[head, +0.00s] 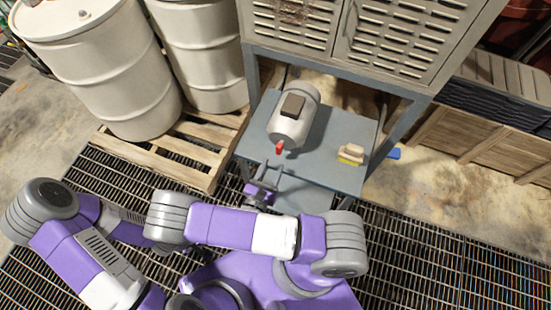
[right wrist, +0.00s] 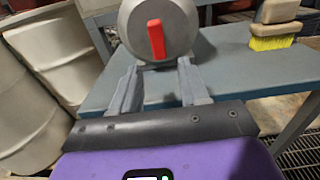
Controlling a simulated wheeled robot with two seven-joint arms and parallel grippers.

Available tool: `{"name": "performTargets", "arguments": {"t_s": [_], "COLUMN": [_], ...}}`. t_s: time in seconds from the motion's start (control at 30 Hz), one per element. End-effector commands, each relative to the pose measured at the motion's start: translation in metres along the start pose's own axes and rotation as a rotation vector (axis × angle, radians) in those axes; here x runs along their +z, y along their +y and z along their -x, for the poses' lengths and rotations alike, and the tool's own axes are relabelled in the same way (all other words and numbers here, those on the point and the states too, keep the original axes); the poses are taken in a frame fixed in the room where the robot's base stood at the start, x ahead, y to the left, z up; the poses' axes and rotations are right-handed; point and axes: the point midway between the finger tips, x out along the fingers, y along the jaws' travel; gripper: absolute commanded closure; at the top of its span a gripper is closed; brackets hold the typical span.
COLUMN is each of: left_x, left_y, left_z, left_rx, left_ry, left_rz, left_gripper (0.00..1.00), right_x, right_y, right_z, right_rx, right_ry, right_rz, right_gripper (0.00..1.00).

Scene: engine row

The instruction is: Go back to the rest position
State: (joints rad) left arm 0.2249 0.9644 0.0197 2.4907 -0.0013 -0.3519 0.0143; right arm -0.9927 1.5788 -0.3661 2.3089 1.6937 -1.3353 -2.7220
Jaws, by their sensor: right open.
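My right gripper (head: 263,188) is in front of the near edge of the grey workbench (head: 335,180). In the right wrist view its two grey fingers (right wrist: 160,68) stand apart with nothing held between them. A grey cylindrical motor (head: 288,128) with a dark box on top lies on the bench. Its red lever (head: 279,147) points toward me. In the right wrist view the red lever (right wrist: 156,38) shows just beyond and between the fingertips; I cannot tell whether they touch the motor. My left arm folds at the left of the head view; its gripper is not visible.
A yellow-bristled brush (head: 351,154) is on the bench, with a blue item (head: 393,153) near its right edge. A louvred cabinet (head: 360,35) stands above. White drums (head: 105,65) on a pallet (head: 155,160) are at left. Wooden crates (head: 480,140) are at right.

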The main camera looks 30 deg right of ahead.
Motion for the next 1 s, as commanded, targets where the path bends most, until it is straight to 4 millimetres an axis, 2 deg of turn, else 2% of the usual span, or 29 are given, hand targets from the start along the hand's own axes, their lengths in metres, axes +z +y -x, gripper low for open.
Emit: {"name": "performTargets", "arguments": {"t_s": [0.17, 0.73, 0.87, 1.0], "left_x": [0.000, 0.000, 0.000, 0.000], "left_y": [0.000, 0.000, -0.001, -0.003], "left_z": [-0.001, -0.001, -0.003, -0.008], "left_rx": [0.000, 0.000, 0.000, 0.000], "left_ry": [0.000, 0.000, 0.000, 0.000], "left_rz": [0.000, 0.000, 0.000, 0.000], "left_gripper": [0.57, 0.57, 0.57, 0.57], "right_x": [0.000, -0.002, -0.022, -0.062], "right_y": [0.000, -0.001, -0.002, -0.003], "right_z": [0.009, 0.009, 0.005, 0.004], "right_rx": [0.000, -0.003, -0.016, -0.074], "right_ry": [-0.001, 0.012, 0.112, 0.314], "right_rz": [0.001, -0.010, -0.109, -0.327], "right_gripper": [0.55, 0.55, 0.55, 0.55]}}
